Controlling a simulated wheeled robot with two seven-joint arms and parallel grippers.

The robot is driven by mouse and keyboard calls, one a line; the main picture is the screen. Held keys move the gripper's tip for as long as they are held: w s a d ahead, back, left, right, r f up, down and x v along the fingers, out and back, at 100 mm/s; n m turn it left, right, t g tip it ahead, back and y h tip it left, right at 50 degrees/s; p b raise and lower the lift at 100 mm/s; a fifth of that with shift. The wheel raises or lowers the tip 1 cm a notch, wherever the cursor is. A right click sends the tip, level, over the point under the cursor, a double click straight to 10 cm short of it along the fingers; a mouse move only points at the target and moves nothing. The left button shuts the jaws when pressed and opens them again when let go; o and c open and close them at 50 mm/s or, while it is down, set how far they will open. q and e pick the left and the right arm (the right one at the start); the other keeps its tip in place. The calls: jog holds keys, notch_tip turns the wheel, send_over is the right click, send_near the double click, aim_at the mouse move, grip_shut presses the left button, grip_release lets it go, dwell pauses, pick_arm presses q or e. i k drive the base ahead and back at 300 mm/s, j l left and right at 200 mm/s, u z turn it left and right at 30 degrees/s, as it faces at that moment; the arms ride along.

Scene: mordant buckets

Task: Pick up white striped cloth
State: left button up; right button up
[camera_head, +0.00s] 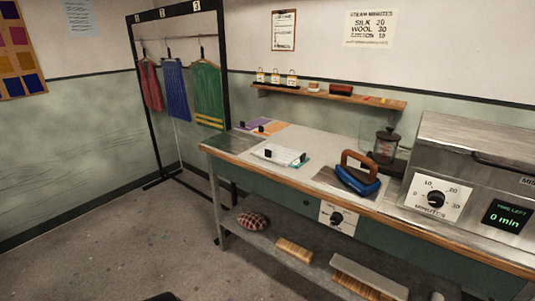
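The white striped cloth (281,152) lies flat on the worktable, left of the iron. A small dark upright piece stands at each end of it, and a teal edge shows at its right end. Purple and orange cloths (262,126) lie just behind it on the table. Neither of my grippers is in view.
A black rack (144,100) with hanging cloths stands at the left. The floor (120,245) in front is clear.

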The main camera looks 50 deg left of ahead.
aim_at(279, 155)
jog(key=u, duration=1.55)
jog(key=i+j+z, duration=0.25)
jog(key=i+j, duration=0.1)
jog(key=i, duration=0.05)
